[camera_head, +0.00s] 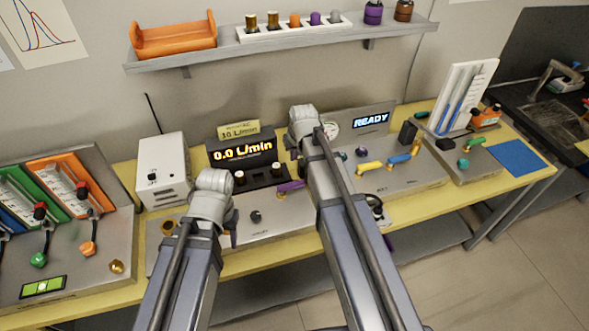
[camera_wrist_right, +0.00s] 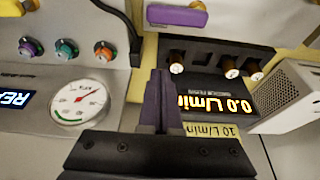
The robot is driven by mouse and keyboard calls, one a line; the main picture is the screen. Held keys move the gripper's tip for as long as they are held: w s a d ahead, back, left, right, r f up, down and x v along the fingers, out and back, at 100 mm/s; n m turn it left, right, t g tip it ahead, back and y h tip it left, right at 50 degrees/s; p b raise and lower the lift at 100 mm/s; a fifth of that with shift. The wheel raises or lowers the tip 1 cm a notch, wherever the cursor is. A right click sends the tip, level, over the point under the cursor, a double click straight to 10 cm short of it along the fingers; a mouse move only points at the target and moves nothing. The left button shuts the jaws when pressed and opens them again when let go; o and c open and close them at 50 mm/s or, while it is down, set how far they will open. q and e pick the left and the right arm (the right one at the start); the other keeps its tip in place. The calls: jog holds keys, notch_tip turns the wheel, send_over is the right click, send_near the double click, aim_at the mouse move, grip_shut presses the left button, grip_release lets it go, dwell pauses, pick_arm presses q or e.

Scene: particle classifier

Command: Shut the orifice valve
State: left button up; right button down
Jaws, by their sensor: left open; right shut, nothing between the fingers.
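I cannot tell by label which handle is the orifice valve. A purple lever (camera_head: 290,187) lies level at the back middle of the bench, beside my right arm; it also shows at the top of the right wrist view (camera_wrist_right: 178,16). A yellow lever (camera_head: 370,168) and a blue lever (camera_head: 399,158) lie on the grey panel to the right. My right gripper is shut and empty in the right wrist view (camera_wrist_right: 160,78), apart from the purple lever in the picture; my arm hides it in the head view. My left gripper (camera_head: 232,232) is over the front panel, its fingers partly hidden.
A black flow meter (camera_head: 240,150) reads 0.0 L/min, with a 10 L/min tag above. A READY display (camera_head: 371,120) and a round gauge (camera_head: 330,130) stand to the right. A white box (camera_head: 163,172) stands left. A shelf (camera_head: 290,46) hangs above. A blue mat (camera_head: 517,161) lies right.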

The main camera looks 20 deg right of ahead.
aim_at(291, 188)
pick_arm(q)
notch_tip(291, 188, down, 10)
jog(key=b, duration=0.9)
jog(key=shift+b, duration=0.35)
jog(key=shift+r, duration=0.35)
pick_arm(e)
jog(key=f, duration=0.9)
jog(key=shift+s+f, duration=0.15)
jog(key=shift+s, duration=0.35)
jog(key=shift+w, duration=0.1)
